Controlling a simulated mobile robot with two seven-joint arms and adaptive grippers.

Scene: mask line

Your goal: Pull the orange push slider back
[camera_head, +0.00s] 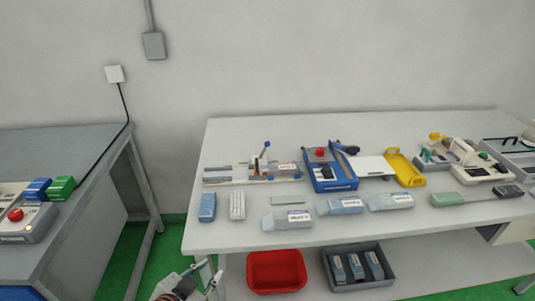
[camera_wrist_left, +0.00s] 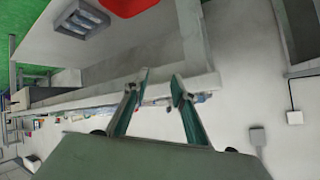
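My left gripper (camera_head: 211,269) is in front of the table's left front corner, below the tabletop and well away from the fixture. In the left wrist view the gripper (camera_wrist_left: 160,84) has its fingers apart with nothing between them. My right gripper is not in view.
The white table (camera_head: 240,133) also holds a blue device (camera_head: 330,176), a yellow tray (camera_head: 404,169) and several labelled packs near the front. A red bin (camera_head: 277,271) and a grey crate (camera_head: 377,287) are below. Another table (camera_head: 70,141) stands at left.

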